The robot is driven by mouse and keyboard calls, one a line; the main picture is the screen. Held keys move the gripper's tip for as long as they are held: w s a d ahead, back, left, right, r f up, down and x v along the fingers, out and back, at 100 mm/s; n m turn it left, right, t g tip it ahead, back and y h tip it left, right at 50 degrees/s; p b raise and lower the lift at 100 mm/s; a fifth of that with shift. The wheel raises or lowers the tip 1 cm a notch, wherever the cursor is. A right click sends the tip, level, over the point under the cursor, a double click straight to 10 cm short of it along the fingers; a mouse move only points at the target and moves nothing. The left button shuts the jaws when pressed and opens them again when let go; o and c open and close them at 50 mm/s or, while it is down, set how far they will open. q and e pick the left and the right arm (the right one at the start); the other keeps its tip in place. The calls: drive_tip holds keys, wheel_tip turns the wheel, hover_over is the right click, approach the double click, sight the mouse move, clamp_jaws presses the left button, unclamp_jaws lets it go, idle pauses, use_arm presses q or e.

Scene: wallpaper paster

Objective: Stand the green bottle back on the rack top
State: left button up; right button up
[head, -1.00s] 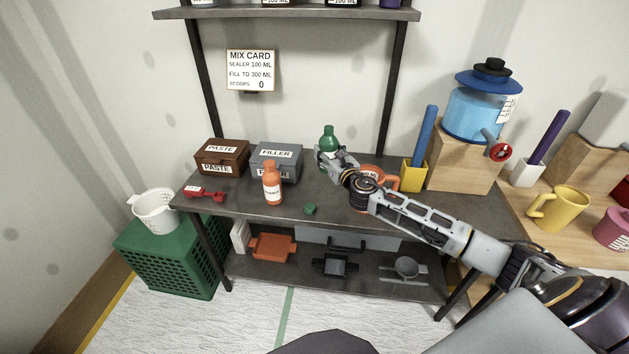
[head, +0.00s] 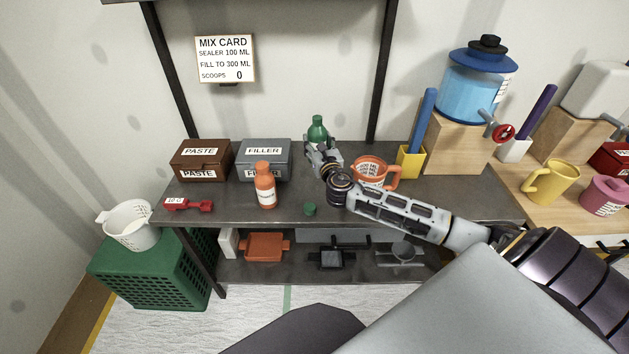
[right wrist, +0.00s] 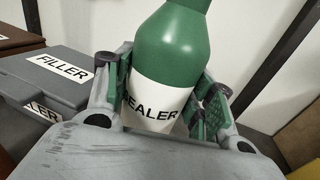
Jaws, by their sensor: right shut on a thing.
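The green bottle (head: 317,130) is upright at the back of the dark rack top (head: 440,195), right of the grey filler box. My right gripper (head: 319,150) is shut around it. In the right wrist view, the bottle (right wrist: 172,50), with a white SEALER label, stands between the two fingers (right wrist: 165,105) with green pads. Its base is hidden by the gripper, so I cannot tell whether it touches the rack top. A small green cap (head: 310,209) lies near the front edge of the rack top. My left gripper is not in view.
A brown paste box (head: 200,160), filler box (head: 264,160), orange bottle (head: 265,187) and red scoop (head: 188,204) are on the left. An orange jug (head: 369,171) stands right of my gripper, near a yellow holder (head: 410,161). Bare surface lies along the front.

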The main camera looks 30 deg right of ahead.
wheel_tip(320, 180, down, 6)
drive_tip(key=shift+r+b, duration=0.2)
drive_tip(key=shift+b, duration=0.35)
drive_tip(key=shift+f, duration=0.3)
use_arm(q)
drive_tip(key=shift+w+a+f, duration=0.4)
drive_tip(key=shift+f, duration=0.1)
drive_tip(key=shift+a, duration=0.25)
use_arm(e)
drive_tip(key=shift+f, duration=0.1)
